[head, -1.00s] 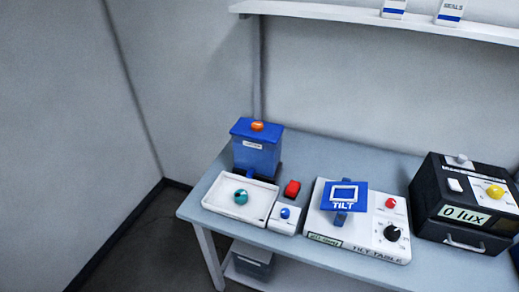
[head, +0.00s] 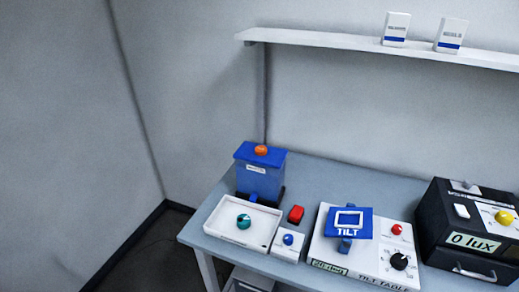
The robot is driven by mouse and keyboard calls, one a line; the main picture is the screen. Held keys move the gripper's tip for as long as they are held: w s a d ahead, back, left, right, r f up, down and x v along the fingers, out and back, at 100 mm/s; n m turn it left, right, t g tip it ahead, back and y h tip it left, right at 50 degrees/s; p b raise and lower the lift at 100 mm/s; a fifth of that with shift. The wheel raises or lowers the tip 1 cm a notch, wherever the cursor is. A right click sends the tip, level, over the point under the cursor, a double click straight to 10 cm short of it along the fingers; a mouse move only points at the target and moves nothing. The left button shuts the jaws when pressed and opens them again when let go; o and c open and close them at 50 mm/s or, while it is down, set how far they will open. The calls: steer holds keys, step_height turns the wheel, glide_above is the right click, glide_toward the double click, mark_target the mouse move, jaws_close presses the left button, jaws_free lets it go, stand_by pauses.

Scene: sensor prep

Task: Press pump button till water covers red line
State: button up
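A blue box-shaped unit (head: 262,178) with a small unreadable white label stands at the back left of the table. An orange button (head: 261,150) sits on its lid. In front of it is a shallow white tray (head: 215,228) with a teal round thing (head: 243,221) in it. A small white box (head: 278,250) with a blue button (head: 288,239) stands right of the tray. I cannot tell which button is the pump's. I see no water and no red line. My gripper is not in view.
Two cartons (head: 396,28) (head: 450,35) stand on the wall shelf (head: 340,47).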

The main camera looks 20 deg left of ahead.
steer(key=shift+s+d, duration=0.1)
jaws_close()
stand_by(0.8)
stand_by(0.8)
